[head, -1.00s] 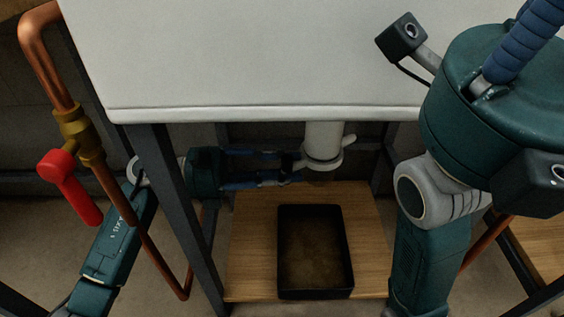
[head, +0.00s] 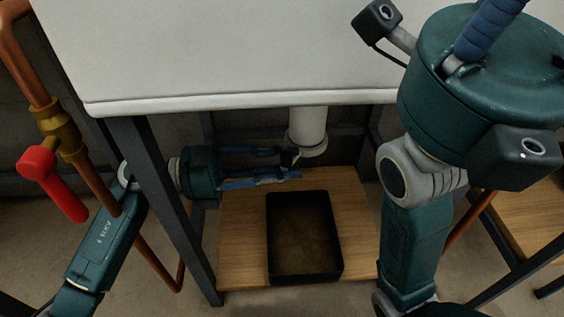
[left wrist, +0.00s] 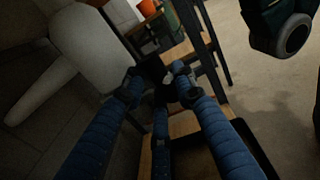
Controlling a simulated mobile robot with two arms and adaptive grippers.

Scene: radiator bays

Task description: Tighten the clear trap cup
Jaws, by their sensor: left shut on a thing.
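The white drain pipe (head: 308,128) hangs from under the pale worktop, with a wider white collar (head: 312,150) at its lower end. My left gripper (head: 293,161) reaches in from the left, its blue padded fingers just below and left of that collar. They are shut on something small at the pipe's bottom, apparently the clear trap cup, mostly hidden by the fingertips.
A black tray (head: 304,237) sits on a wooden board (head: 238,250) under the pipe. A dark table leg (head: 168,205) stands in front of my left arm. A copper pipe with a red-handled valve (head: 52,183) is at the left.

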